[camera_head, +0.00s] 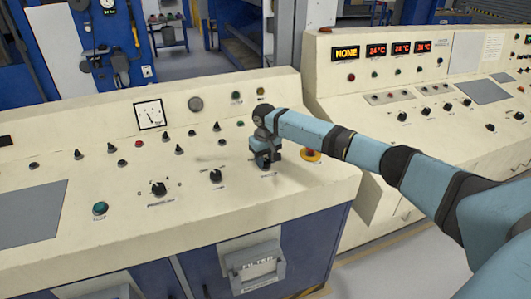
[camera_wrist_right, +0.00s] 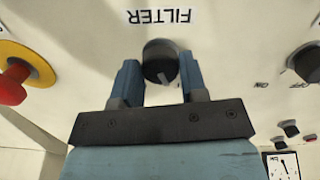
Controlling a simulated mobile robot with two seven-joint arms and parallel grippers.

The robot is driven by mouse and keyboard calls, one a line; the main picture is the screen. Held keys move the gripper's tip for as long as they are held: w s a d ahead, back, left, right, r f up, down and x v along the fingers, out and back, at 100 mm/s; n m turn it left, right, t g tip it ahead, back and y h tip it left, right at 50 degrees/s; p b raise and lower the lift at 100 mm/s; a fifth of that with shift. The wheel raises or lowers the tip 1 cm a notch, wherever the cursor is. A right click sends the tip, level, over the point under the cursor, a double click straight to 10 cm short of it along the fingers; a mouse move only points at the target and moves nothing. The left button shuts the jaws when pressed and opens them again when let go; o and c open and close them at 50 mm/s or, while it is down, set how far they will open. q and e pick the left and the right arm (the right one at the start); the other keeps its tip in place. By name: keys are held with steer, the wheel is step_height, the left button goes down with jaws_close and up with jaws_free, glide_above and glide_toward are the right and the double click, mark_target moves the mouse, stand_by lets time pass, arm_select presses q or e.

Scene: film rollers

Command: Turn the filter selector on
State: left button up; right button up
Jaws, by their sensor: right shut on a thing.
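The filter selector is a round black knob (camera_wrist_right: 160,62) with a pale mark on its face, next to an upside-down FILTER label (camera_wrist_right: 160,16) in the right wrist view. My right gripper (camera_wrist_right: 159,80) is shut on the knob, one blue finger on each side. In the head view, my right gripper (camera_head: 265,160) reaches down to the sloped cream panel (camera_head: 225,200) and hides the knob. Whether the selector is on cannot be told from the mark. My left gripper is not in view.
A red mushroom button (camera_head: 311,154) on a yellow base stands close beside the gripper. Another black knob (camera_head: 215,176) and several small switches lie to the left.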

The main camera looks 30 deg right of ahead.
steer(key=m+p, duration=0.1)
steer(key=p, duration=0.1)
steer(key=r+m+p, duration=0.1)
steer(key=p, duration=0.2)
steer(key=shift+s+m, duration=0.1)
steer(key=shift+m, duration=0.2)
steer(key=m+p, duration=0.1)
steer(key=p, duration=0.1)
steer(key=m+p, duration=0.2)
steer(key=p, duration=0.1)
steer(key=m+p, duration=0.2)
steer(key=shift+f+y, duration=0.25)
steer(key=shift+y, duration=0.15)
steer(key=shift+m+p, duration=0.7)
steer(key=shift+p, duration=0.1)
steer(key=shift+f+m+p, duration=0.2)
steer(key=shift+m+p, duration=0.4)
steer(key=shift+p, duration=0.05)
steer(key=shift+t, duration=0.3)
steer(key=o, duration=0.8)
steer(key=shift+o, duration=0.6)
